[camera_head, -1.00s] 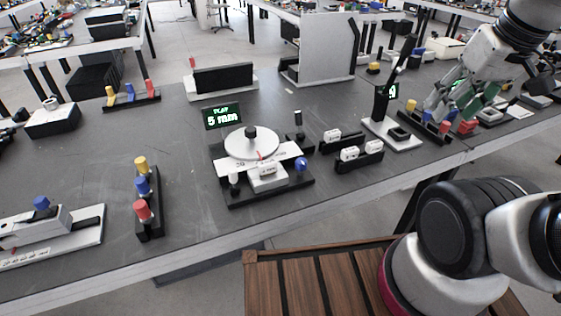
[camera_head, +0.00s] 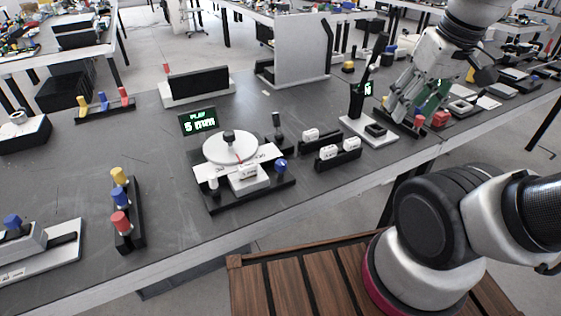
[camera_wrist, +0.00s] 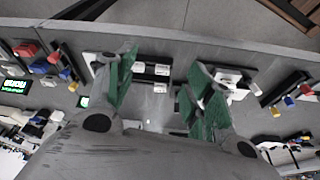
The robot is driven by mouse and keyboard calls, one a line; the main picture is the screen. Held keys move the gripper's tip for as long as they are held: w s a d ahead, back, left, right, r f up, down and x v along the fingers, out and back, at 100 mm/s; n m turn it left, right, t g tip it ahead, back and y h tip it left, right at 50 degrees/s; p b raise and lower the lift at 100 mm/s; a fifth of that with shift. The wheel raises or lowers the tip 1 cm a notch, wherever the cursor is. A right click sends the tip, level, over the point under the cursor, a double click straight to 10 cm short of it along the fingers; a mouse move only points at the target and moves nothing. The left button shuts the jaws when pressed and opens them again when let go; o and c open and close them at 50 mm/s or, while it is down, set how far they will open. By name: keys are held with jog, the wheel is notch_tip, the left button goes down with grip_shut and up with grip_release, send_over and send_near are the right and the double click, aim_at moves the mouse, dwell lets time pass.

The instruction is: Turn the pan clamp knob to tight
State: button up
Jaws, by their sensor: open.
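I cannot tell which one is the pan clamp knob.
White switch blocks (camera_head: 338,154) stand right of the device. A tall black lever stand (camera_head: 358,98) and red block (camera_head: 440,119) are near my gripper. A rack of yellow, blue and red knobs (camera_head: 120,201) stands left. Bare bench lies between this rack and the device.

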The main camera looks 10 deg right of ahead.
jog(key=w+a+f+n+g, duration=0.3)
jog(key=w+a+f+n, duration=0.1)
jog(key=w+a+f, duration=0.25)
jog(key=n, duration=1.8)
send_over(281, 162)
jog(key=shift+g, duration=0.4)
jog(key=f, duration=1.1)
jog(key=shift+s+d+f, duration=0.1)
jog(key=shift+s+d, duration=0.15)
jog(key=shift+s, duration=0.1)
jog(key=shift+w+a+n, duration=0.2)
jog(key=shift+w+n, duration=0.05)
jog(key=shift+n, duration=0.55)
jog(key=shift+w+a+n, duration=0.1)
jog(key=shift+w+n, duration=0.05)
jog(key=shift+n, duration=0.75)
notch_tip(281, 162, down, 8)
jog(key=shift+r, duration=0.15)
jog(key=c, duration=1)
